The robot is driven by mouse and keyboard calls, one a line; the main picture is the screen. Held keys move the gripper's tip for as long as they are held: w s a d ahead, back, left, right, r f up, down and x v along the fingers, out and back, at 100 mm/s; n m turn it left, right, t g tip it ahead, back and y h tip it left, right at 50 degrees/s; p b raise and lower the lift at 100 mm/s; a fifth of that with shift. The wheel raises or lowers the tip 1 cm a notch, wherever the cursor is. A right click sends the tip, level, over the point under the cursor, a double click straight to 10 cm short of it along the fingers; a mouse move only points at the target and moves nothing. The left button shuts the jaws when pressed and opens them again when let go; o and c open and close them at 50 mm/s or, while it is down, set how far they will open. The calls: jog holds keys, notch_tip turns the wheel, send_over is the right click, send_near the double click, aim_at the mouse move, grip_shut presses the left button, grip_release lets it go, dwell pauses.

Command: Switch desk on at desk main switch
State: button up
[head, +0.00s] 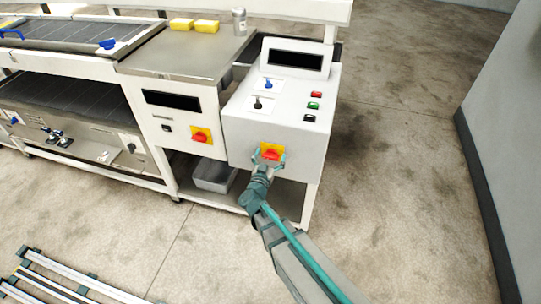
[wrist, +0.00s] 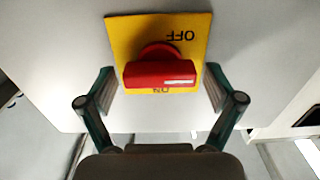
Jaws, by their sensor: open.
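The desk main switch is a red rotary knob (wrist: 160,73) on a yellow plate (wrist: 118,35), on the front of the white control desk (head: 240,140). In the wrist view the knob's bar lies level. The word OFF reads upside down above it, and ON is partly covered below it. My gripper (wrist: 160,92) is open, one finger on each side of the knob, with gaps visible between fingers and knob. In the head view my gripper (head: 269,160) is at the yellow plate from below, and the knob (head: 271,153) shows between its fingers.
A second red knob on a yellow plate (head: 201,135) is on the panel to the left. The desk top carries a dark display (head: 297,59), selector knobs and red, green and black buttons (head: 314,105). A grey bin (head: 213,176) stands below. Floor to the right is clear.

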jog(key=shift+w, duration=0.1)
jog(key=c, duration=1.2)
jog(key=shift+o, duration=0.2)
jog(key=shift+m+b, duration=0.3)
jog(key=shift+m, duration=0.1)
jog(key=m+b, duration=0.1)
jog(key=m, duration=0.1)
jog(key=m+b, duration=0.2)
jog(key=shift+d+f, duration=0.2)
jog(key=m+b, duration=0.3)
jog(key=m, duration=0.1)
jog(key=shift+d+m+b, duration=0.1)
jog(key=shift+m+b, duration=0.2)
jog(key=shift+m, duration=0.1)
jog(key=m+b, duration=0.4)
jog(key=m, duration=0.1)
jog(key=shift+d+f, duration=0.1)
jog(key=shift+f, duration=0.1)
jog(key=shift+m+b, duration=1.1)
jog(key=shift+m, duration=0.6)
